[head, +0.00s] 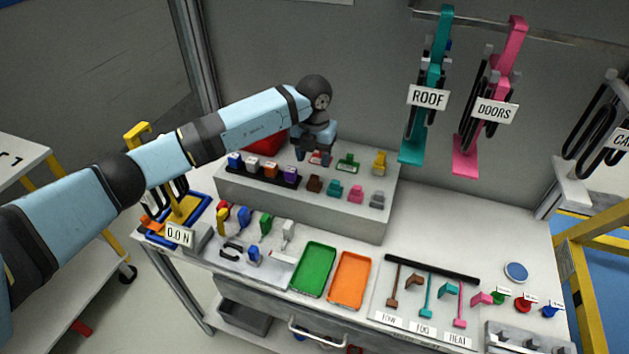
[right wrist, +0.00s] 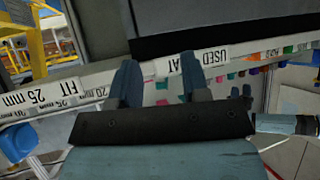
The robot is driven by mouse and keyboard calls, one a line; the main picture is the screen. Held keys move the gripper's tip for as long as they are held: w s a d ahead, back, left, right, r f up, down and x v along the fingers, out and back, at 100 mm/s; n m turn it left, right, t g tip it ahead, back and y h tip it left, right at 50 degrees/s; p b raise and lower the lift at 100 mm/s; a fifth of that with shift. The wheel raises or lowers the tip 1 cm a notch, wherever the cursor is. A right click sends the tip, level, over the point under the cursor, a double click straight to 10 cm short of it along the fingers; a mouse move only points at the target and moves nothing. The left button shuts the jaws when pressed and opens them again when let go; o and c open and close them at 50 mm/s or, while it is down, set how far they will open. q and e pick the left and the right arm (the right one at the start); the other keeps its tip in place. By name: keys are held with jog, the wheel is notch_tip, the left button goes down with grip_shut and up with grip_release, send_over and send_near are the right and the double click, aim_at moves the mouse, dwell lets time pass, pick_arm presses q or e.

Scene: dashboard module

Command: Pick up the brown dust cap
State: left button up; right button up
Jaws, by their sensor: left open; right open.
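A small brown piece (head: 314,184), which looks like the brown dust cap, sits on the front of the grey raised shelf (head: 300,205) in the head view. It stands left of a teal, a pink and a grey piece of similar size. My left gripper (head: 313,155) points down over the shelf, behind and above the brown piece, open and apart from it. My right gripper (right wrist: 157,85) shows only in the right wrist view, its two fingers apart with nothing between them. I cannot make out the brown cap in that view.
A dark rack (head: 262,172) of coloured pieces stands left of the brown piece. A red box (head: 266,143) is behind it. Green (head: 313,270) and orange (head: 350,281) trays lie in front. White labels (right wrist: 198,66) show past my right fingers. Teal and pink hangers (head: 466,160) hang at right.

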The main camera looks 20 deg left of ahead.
aim_at(314, 176)
pick_arm(q)
jog(key=shift+s+d+f+p, duration=0.15)
jog(key=shift+f+p, duration=0.1)
jog(key=shift+f, duration=1.5)
jog(key=shift+s+d+f+p, duration=0.1)
jog(key=shift+f+p, duration=0.15)
jog(key=shift+f, duration=1.5)
jog(key=c, duration=0.8)
